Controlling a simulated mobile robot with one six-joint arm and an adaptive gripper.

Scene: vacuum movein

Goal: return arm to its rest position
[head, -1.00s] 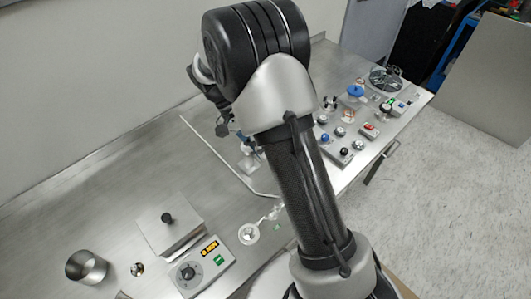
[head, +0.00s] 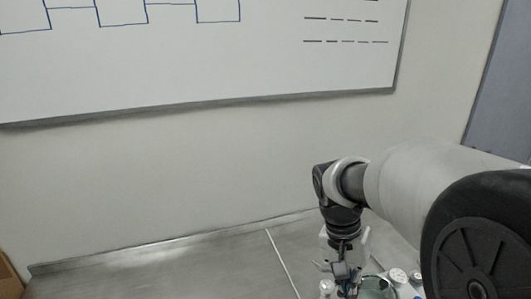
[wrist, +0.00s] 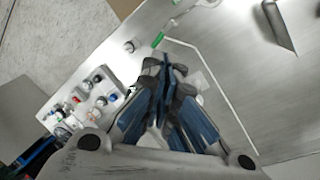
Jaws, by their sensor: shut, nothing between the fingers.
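My arm reaches in from the right side of the head view, and its wrist bends down over the steel table (head: 215,272). My gripper (wrist: 166,72) points down at the table in the wrist view. Its dark, blue-sided fingers come together at the tips and hold nothing I can see. In the head view the gripper (head: 343,272) is small, near the bottom edge, and its fingertips are hard to make out.
Several knobs and buttons (wrist: 82,98) stand left of the gripper in the wrist view. A thin pale rod or tube (wrist: 232,108) lies bent on the table. A whiteboard (head: 200,60) hangs behind the table.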

